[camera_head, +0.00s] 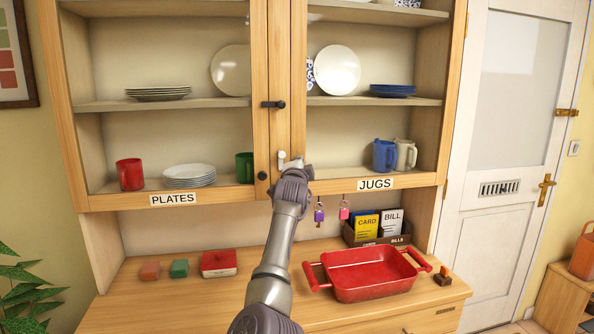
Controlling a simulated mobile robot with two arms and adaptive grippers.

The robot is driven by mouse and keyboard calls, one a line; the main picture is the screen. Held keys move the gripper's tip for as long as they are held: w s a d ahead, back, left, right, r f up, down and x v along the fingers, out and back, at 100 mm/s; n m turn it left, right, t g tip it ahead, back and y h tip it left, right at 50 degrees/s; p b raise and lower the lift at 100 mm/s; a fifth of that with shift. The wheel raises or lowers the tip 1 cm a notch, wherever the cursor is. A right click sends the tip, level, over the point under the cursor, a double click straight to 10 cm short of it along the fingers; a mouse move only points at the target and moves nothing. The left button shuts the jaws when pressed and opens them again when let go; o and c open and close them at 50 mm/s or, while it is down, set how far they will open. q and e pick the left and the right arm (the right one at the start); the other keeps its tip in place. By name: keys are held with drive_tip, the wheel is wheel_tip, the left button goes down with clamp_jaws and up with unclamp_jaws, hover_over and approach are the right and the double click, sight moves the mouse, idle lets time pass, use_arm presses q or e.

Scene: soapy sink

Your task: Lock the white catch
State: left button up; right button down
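The white catch (282,158) is a small white piece low on the middle uprights of the wooden cupboard, between the two door openings. One arm rises from the bottom, slightly left of centre, and leans right; I take it as my left. Its gripper (298,168) is at the white catch, close against its lower right side. Whether they touch is unclear. The fingers are small and partly hidden by the wrist, so their opening does not show. My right gripper is not in view. A black catch (273,104) sits higher on the same uprights, its bar lying across them.
A black knob (262,175) is left of the gripper. Keys with purple (319,215) and pink (344,211) tags hang below. A red tub (368,274) stands on the counter right of my arm. Plates (190,175) and a blue jug (384,155) stand on shelves.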

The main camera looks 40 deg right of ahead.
use_arm(q)
drive_tip(key=f+b, duration=0.1)
drive_tip(key=a+f+b, duration=0.2)
drive_tip(key=shift+s+f, duration=0.2)
drive_tip(key=shift+f, duration=0.05)
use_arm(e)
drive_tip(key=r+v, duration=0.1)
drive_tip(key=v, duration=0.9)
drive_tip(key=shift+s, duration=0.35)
use_arm(q)
drive_tip(key=shift+d, duration=0.2)
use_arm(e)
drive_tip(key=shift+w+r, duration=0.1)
